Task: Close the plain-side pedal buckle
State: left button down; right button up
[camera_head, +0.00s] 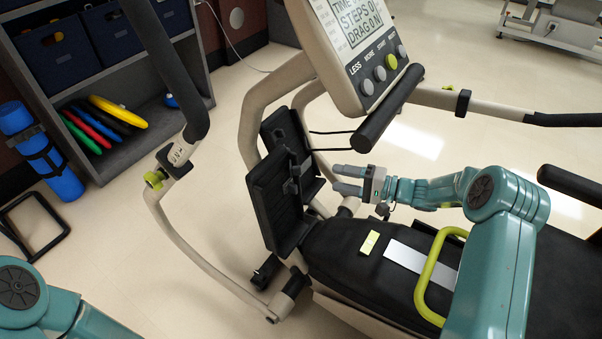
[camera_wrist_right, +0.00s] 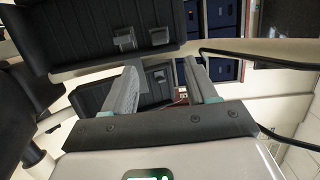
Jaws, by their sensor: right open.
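Two black ribbed foot pedals stand side by side in front of the seat: a nearer pedal (camera_head: 272,208) and a farther pedal (camera_head: 280,128). Small dark grey buckle parts (camera_head: 291,187) sit on the nearer pedal's face. In the right wrist view, a large pedal (camera_wrist_right: 75,30) fills the top, with two grey buckle pieces (camera_wrist_right: 124,40) that look apart. Another pedal shows between the fingers. I cannot tell which pedal is the plain side. My right gripper (camera_head: 336,180) is open and empty, pointing at the pedals from the right; its fingers also show in the wrist view (camera_wrist_right: 163,85). My left gripper is out of view.
The console (camera_head: 350,45) and a black handlebar (camera_head: 388,108) are above my right gripper. The black seat (camera_head: 335,245) with a lime handle (camera_head: 432,275) lies below and right. A pale swing arm (camera_head: 185,235) stands left of the pedals. A shelf (camera_head: 125,90) is at upper left.

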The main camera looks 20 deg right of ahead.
aim_at(295, 168)
jog(key=b+x, duration=0.2)
jog(key=x, duration=0.9)
jog(key=shift+a, duration=0.15)
jog(key=shift+c, duration=0.3)
jog(key=c, duration=0.9)
